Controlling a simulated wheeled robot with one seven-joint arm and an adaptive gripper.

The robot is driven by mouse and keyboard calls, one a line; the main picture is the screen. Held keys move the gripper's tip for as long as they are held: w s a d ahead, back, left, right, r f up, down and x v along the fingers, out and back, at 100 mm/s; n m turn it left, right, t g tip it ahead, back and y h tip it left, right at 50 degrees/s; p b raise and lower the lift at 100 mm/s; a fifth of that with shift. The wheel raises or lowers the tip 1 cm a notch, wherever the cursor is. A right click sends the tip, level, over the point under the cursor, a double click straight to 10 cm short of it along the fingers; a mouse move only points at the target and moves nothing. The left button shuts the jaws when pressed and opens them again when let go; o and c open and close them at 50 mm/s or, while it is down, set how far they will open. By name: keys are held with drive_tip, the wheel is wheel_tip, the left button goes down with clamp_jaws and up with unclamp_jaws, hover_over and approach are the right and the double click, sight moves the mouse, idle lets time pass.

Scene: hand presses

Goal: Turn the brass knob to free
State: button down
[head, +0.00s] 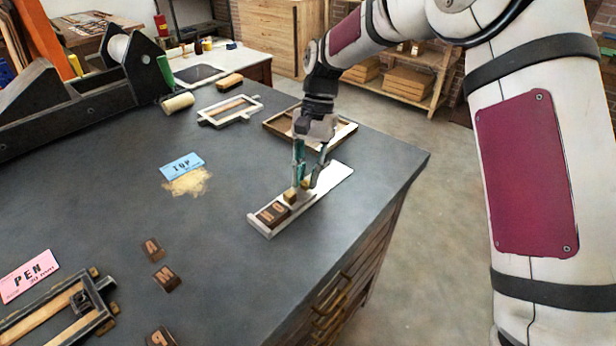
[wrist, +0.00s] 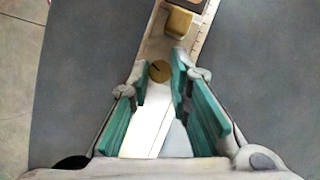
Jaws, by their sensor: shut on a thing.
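The brass knob (wrist: 160,71) is a small round disc with a dark slot line across its top, seen in the wrist view. It sits on a long pale metal stick (head: 339,174), whose bare end also shows in the wrist view (wrist: 147,128). My gripper (wrist: 160,80) has its teal fingers on both sides of the knob and is shut on it. In the head view my gripper (head: 305,183) points down at the stick, and its fingers largely hide the knob. A brass block (wrist: 179,22) stands on the stick beyond the knob, with dark wooden type (head: 272,213) past it.
A wooden tray (head: 342,135) lies behind the stick, and a white frame (head: 230,108) is farther back. A blue card (head: 182,166) lies to the left. Loose type blocks (head: 165,278) and a black frame (head: 40,318) are front left. The table's right edge is close.

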drive_tip(key=n, duration=0.1)
drive_tip(key=n+h+b, duration=0.1)
drive_tip(key=n, duration=0.1)
drive_tip(key=n+h, duration=0.1)
drive_tip(key=shift+a+n, duration=0.25)
drive_tip(key=shift+n, duration=0.15)
idle(0.4)
drive_tip(key=c, duration=1.5)
unclamp_jaws()
drive_tip(key=shift+o, duration=0.2)
